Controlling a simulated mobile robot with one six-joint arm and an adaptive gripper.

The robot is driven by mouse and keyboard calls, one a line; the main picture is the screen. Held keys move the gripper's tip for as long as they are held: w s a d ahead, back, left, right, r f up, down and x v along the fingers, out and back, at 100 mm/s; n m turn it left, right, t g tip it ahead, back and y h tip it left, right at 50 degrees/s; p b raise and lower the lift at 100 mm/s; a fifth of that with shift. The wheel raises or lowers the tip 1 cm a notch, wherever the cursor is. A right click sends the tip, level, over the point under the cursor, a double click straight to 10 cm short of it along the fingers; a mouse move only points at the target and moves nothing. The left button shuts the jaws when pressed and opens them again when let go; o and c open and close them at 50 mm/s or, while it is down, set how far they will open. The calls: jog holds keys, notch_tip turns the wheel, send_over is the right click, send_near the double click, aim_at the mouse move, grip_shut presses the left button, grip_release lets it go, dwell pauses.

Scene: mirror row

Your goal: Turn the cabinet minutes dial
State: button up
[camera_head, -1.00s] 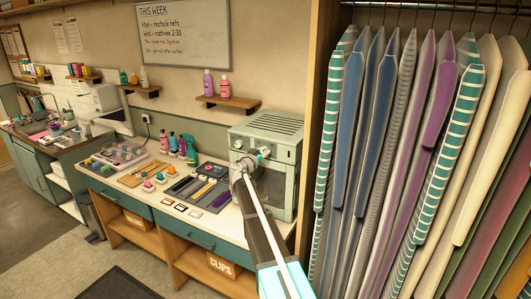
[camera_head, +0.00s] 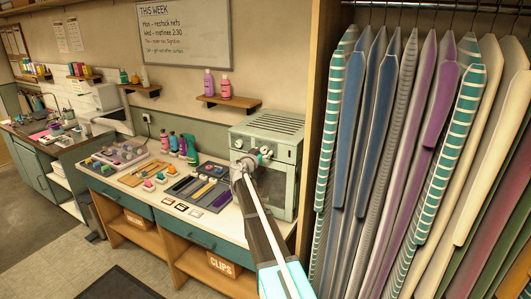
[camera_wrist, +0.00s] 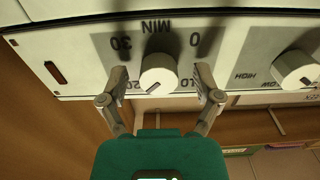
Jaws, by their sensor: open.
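The minutes dial (camera_wrist: 158,74) is a white round knob under a "MIN" label on the cabinet's pale front panel in the wrist view. Numbers 0, 10, 20 and 30 ring it, partly hidden by my fingers. My gripper (camera_wrist: 160,88) is open, with one fingertip on each side of the dial and a gap visible on both sides. In the head view the pale green cabinet (camera_head: 268,128) stands at the right end of the counter, and my arm reaches to its front. The dial is hard to make out there.
A second knob (camera_wrist: 295,70) marked HIGH and LOW sits right of the dial in the wrist view. The counter (camera_head: 228,222) holds trays of tools and several bottles. A rack of hanging garments (camera_head: 400,150) fills the right side of the head view.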

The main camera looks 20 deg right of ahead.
jog(key=shift+s, duration=0.1)
jog(key=v, duration=1.2)
dwell(0.4)
jog(key=s+a+f+n+g+y, duration=0.3)
jog(key=s+f+g+y, duration=0.3)
jog(key=s+f, duration=0.85)
jog(key=s+a+f+n+g+y, duration=0.2)
jog(key=s+a, duration=0.4)
jog(key=s, duration=0.3)
jog(key=s+a+f+n+g+y+b, duration=0.1)
jog(key=s+a+f+n+g+y, duration=0.2)
jog(key=s, duration=0.7)
jog(key=a+n+y, duration=0.2)
jog(key=a+y, duration=0.1)
jog(key=a, duration=0.1)
jog(key=shift+s+f, duration=0.2)
jog(key=shift+f, duration=0.05)
